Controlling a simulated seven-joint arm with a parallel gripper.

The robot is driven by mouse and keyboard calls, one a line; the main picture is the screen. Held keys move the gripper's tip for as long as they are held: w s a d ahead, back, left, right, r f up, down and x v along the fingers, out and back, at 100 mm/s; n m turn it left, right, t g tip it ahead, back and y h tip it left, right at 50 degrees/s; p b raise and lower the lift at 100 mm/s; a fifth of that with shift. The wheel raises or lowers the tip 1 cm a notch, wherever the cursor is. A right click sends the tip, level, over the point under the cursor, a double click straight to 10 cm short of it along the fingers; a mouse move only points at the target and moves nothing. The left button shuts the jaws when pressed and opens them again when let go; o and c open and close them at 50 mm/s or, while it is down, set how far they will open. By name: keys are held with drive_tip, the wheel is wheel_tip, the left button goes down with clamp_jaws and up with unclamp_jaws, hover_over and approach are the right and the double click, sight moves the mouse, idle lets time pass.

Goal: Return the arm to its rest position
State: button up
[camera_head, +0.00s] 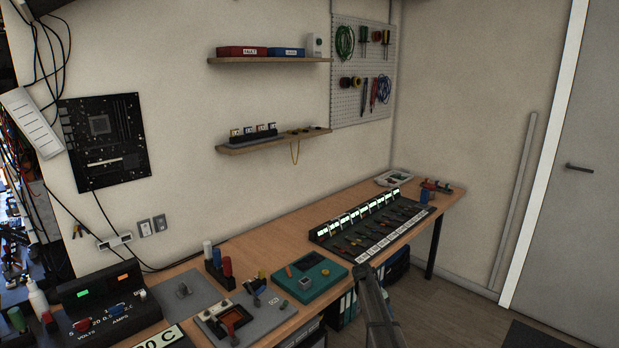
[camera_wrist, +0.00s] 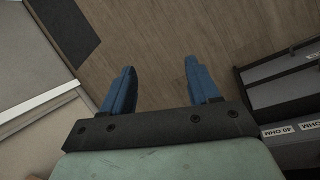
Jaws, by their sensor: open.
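My gripper (camera_wrist: 160,88) shows in the wrist view with its two blue fingers spread apart. Nothing is between the fingers, and below them I see only the wood floor. In the head view my arm (camera_head: 376,310) rises from the bottom edge, in front of the workbench (camera_head: 283,235). The fingers cannot be made out in the head view. My gripper touches nothing that I can see.
The bench holds a long black panel with lit displays (camera_head: 370,226), a teal box (camera_head: 310,277) and a black meter unit (camera_head: 105,300). The floor (camera_head: 450,310) on the right is clear.

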drive_tip(key=s+a+f+g+y, duration=0.1)
drive_tip(key=s+a+f, duration=0.1)
drive_tip(key=s+f, duration=0.7)
drive_tip(key=s+a+f+m+g+y, duration=0.1)
drive_tip(key=s+f, duration=0.3)
drive_tip(key=s, duration=0.8)
drive_tip(key=s+a+f+g, duration=0.1)
drive_tip(key=s+a+f, duration=0.1)
drive_tip(key=s+f, duration=0.7)
drive_tip(key=s+a+m+g+y, duration=0.1)
drive_tip(key=s+a, duration=0.1)
drive_tip(key=s, duration=1.5)
drive_tip(key=s+a+m+g+y, duration=0.1)
drive_tip(key=s+a, duration=0.1)
drive_tip(key=s, duration=1.5)
drive_tip(key=shift+a+m+y, duration=0.25)
drive_tip(key=shift+m+y, duration=0.15)
drive_tip(key=shift+f, duration=0.1)
